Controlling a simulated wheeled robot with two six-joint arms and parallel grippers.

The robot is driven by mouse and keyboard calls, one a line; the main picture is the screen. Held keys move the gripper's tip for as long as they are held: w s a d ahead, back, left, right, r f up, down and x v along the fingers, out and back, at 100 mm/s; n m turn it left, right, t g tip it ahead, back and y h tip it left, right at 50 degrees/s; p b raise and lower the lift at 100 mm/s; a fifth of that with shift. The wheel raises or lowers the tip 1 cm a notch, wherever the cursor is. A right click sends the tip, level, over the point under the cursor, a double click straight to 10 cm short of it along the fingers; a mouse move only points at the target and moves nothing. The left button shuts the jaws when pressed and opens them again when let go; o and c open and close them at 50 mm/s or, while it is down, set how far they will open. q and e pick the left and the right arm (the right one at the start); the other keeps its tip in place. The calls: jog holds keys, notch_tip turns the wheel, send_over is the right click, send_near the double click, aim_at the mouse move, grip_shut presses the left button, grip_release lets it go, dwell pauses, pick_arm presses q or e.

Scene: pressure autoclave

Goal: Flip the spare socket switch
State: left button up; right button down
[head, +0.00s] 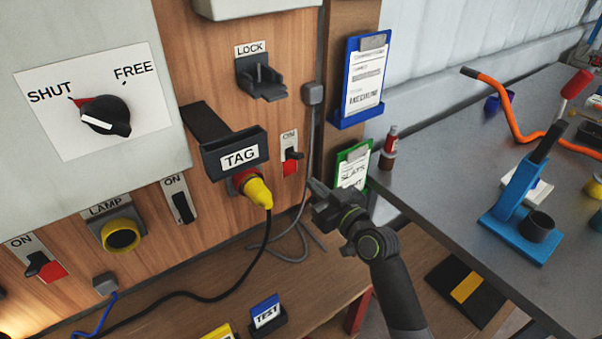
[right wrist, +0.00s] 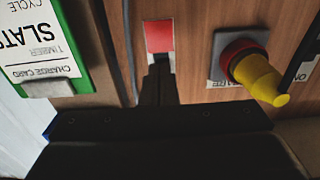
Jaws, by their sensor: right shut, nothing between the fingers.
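A switch (head: 291,157) marked ON, with a black lever and a red part, sits on the wooden panel right of the yellow plug (head: 256,190). Its red part (right wrist: 159,36) shows in the right wrist view just beyond my fingertips; I cannot tell whether they touch it. My right gripper (head: 316,188) is shut and empty, just below and right of this switch. Another ON switch (head: 180,206) with a black rocker is further left, and a third (head: 38,266) with a red part is at lower left. No label visibly says spare. My left gripper is out of view.
A TAG holder (head: 236,152) juts out above the plug. A LAMP socket (head: 121,236) has a yellow ring. A LOCK bracket (head: 260,80), grey cable (head: 311,140) and green clipboard (head: 352,165) are near my gripper. A grey table (head: 430,150) stands right.

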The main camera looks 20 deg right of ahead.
jog(key=v, duration=0.3)
jog(key=shift+s+d, duration=0.15)
jog(key=shift+s, duration=0.15)
dwell(0.3)
